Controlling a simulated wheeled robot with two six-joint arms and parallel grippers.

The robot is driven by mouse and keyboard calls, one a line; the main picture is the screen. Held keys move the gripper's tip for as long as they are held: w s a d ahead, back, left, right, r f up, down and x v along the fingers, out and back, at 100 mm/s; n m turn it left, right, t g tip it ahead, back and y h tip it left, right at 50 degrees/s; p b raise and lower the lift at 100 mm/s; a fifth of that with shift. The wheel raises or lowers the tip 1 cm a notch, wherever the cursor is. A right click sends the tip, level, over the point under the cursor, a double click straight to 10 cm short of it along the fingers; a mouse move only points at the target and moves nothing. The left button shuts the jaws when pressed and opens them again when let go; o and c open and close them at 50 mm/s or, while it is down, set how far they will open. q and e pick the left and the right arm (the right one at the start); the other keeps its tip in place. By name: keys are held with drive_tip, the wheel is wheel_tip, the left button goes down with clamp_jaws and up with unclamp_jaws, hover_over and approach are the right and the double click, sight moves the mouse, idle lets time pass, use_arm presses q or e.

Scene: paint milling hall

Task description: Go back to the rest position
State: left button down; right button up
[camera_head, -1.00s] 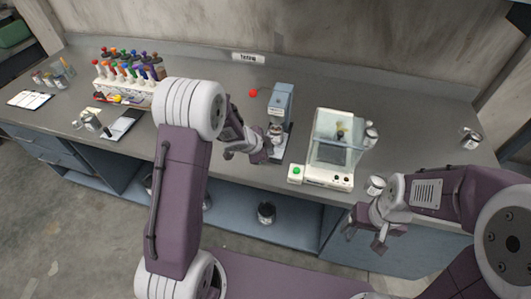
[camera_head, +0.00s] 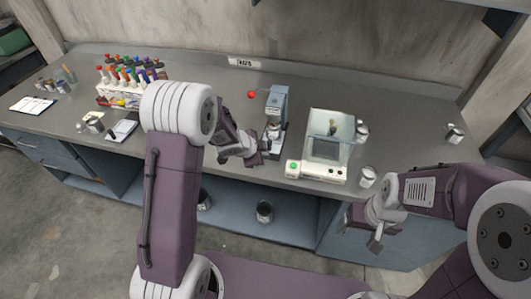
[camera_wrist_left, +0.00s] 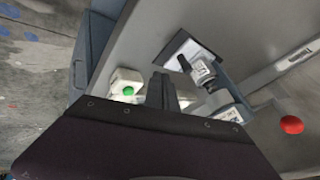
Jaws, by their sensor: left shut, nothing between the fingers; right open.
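My left gripper (camera_head: 257,158) is shut and empty. In the head view it hangs over the front part of the bench, just left of the blue-grey device (camera_head: 276,106). In the left wrist view its dark fingers (camera_wrist_left: 162,90) are together, with the white box with a green button (camera_wrist_left: 124,84) and the device (camera_wrist_left: 222,98) beyond them. My right gripper (camera_head: 374,240) is open and empty, in front of the bench's front edge at the right, below a small can (camera_head: 367,177).
The grey bench (camera_head: 220,87) runs along the wall. A glass-sided machine (camera_head: 328,147) stands right of the device. A rack of colored bottles (camera_head: 128,88), a clipboard (camera_head: 32,105) and small jars are at the left. Cans (camera_head: 264,211) stand on the lower shelf. A red ball (camera_head: 252,94) shows near the device.

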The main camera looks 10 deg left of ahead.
use_arm(q)
drive_tip(key=s+a+r+n+t+y+p, duration=0.1)
drive_tip(key=s+a+r+n, duration=0.1)
drive_tip(key=r, duration=0.3)
drive_tip(key=s+a+r+n+y+p, duration=0.1)
drive_tip(key=s+a+r+n, duration=0.15)
drive_tip(key=r, duration=0.25)
drive_tip(key=s+f+n+g, duration=0.2)
drive_tip(key=s+n, duration=0.3)
drive_tip(key=s, duration=0.3)
drive_tip(key=s+f+n+g+y, duration=0.1)
drive_tip(key=s+f+n+g, duration=0.2)
drive_tip(key=s, duration=0.6)
drive_tip(key=shift+s+a+n+g, duration=0.25)
drive_tip(key=shift+a+n+g, duration=0.1)
drive_tip(key=shift+n+g, duration=0.55)
use_arm(e)
drive_tip(key=shift+w+r, duration=0.8)
drive_tip(key=shift+r, duration=0.2)
